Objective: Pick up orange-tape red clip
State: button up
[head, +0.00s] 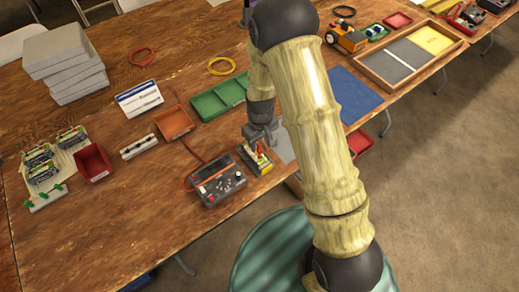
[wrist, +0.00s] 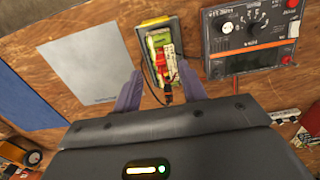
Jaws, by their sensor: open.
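In the wrist view the tray (wrist: 145,24) holds a green-and-white block (wrist: 157,41).
A meter (head: 216,180) with a red lead stands close left of the tray; it also shows in the wrist view (wrist: 252,40). A grey plate (wrist: 100,66) lies on the other side. An orange tray (head: 174,122) and a green tray (head: 218,99) stand farther back.

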aim_at(259, 147)
jog(key=shift+w+a+f+p, duration=0.15)
jog(key=shift+f+p, duration=0.55)
jog(key=shift+f, duration=1.75)
jog(key=c, duration=0.9)
